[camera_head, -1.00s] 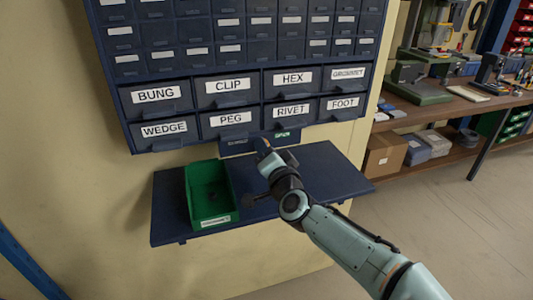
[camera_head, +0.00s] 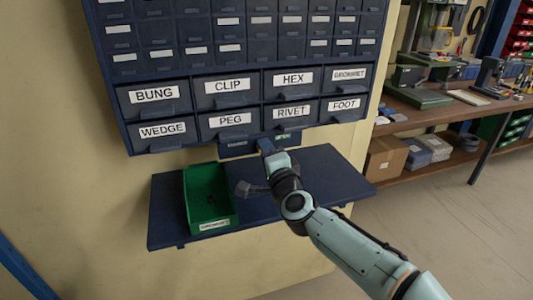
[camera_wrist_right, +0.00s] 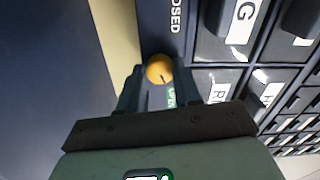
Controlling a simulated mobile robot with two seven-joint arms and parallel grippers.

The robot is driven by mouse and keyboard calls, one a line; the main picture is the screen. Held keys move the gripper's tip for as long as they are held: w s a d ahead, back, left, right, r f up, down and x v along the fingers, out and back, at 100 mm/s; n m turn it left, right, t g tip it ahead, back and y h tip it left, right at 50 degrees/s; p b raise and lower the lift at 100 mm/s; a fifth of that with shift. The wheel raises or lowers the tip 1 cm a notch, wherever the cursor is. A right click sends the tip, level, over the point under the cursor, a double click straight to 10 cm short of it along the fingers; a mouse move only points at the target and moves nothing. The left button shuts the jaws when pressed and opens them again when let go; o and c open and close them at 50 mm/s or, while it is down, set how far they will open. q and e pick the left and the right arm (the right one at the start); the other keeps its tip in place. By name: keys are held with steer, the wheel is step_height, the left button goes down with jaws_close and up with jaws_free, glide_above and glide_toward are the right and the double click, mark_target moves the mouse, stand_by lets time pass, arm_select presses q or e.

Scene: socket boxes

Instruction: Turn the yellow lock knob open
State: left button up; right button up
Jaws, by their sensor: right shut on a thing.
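The yellow lock knob (camera_wrist_right: 159,68) shows in the right wrist view between my right gripper's fingers (camera_wrist_right: 163,88), which are shut on it. A dark mark on its face points towards the green OPEN label (camera_wrist_right: 171,97). A CLOSED label (camera_wrist_right: 176,16) is on the other side of the knob. In the head view my right gripper (camera_head: 267,147) is at the lock plate below the PEG and RIVET drawers, and it hides the knob. The OPEN label (camera_head: 283,136) is just right of the fingers. My left gripper is not in view.
The drawer cabinet (camera_head: 120,72) stands above a dark blue shelf (camera_head: 325,180). An open green bin (camera_head: 209,210) with a white label stands on the shelf, left of my right gripper. A workbench (camera_head: 440,112) with tools is at the right.

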steer(key=o, duration=1.1)
steer(key=shift+c, duration=0.2)
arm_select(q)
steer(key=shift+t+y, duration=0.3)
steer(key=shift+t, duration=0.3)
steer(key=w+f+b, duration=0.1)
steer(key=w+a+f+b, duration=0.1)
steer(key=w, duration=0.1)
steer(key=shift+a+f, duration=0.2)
arm_select(e)
steer(key=v, duration=1.3)
steer(key=shift+s, duration=0.2)
